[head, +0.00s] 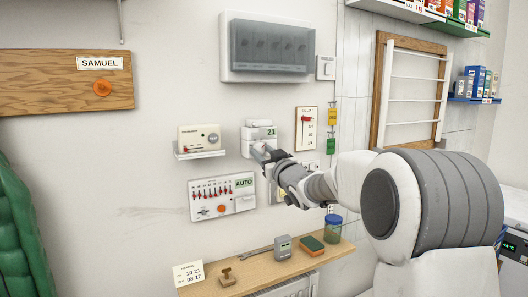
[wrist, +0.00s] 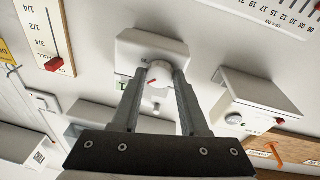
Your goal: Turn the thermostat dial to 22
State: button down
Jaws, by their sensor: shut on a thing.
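My gripper (head: 262,153) is at the lower part of the thermostat. In the wrist view its two fingers are shut on the dial, one on each side. The left finger partly hides a green patch on the housing, and its text cannot be read there. The dial is hidden behind my gripper in the head view.
A white device on a small shelf (head: 201,154) is just left of the thermostat. A panel of red sliders marked AUTO (head: 222,197) hangs below left. A red-lever gauge (head: 307,129) is to the right. A wooden shelf (head: 236,279) with small items lies below.

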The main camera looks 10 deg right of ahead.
jog(key=shift+a+m+h+p, duration=0.1)
jog(key=shift+m+h+p, duration=0.35)
jog(key=shift+m, duration=1.85)
jog(key=shift+c, duration=2.1)
grip_release()
jog(key=shift+s, duration=0.1)
jog(key=v, duration=1.7)
jog(key=shift+s+b, duration=0.2)
jog(key=shift+b, duration=0.2)
jog(key=shift+r, duration=0.1)
